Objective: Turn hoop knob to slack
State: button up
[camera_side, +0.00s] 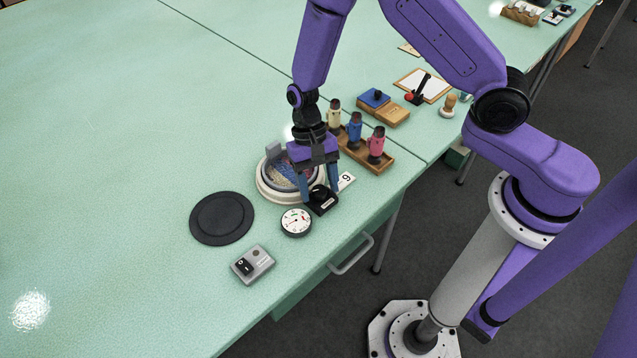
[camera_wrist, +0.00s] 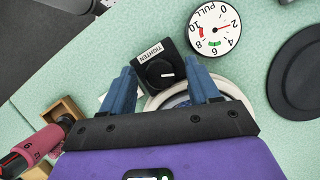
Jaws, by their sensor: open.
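The black hoop knob (camera_wrist: 156,72) sits on a dark block labelled TIGHTEN (camera_wrist: 149,51), with a small white mark on its top. In the side view the knob block (camera_side: 321,203) stands at the front edge of the white hoop (camera_side: 262,193), which holds patterned cloth. My gripper (camera_wrist: 160,66) points down over the knob, one blue finger on each side, open. In the side view my gripper (camera_side: 319,192) partly hides the knob and hoop. I cannot tell whether the fingers touch the knob.
A black round mat (camera_side: 222,218) and a grey switch box (camera_side: 253,264) lie left of and in front of the hoop. A numbered card (camera_side: 346,181) lies close by. The left table is clear.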

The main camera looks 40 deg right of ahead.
jog(key=shift+f, duration=0.1)
jog(key=c, duration=1)
jog(key=shift+c, duration=0.2)
jog(key=shift+n, duration=0.3)
jog(key=n+h, duration=0.1)
jog(key=n, duration=0.3)
jog(key=shift+a+g+h, duration=0.15)
jog(key=shift+g+h, duration=0.15)
jog(key=shift+h, duration=0.1)
jog(key=shift+n+h, duration=0.8)
jog(key=shift+n, duration=1.3)
jog(key=o, duration=1)
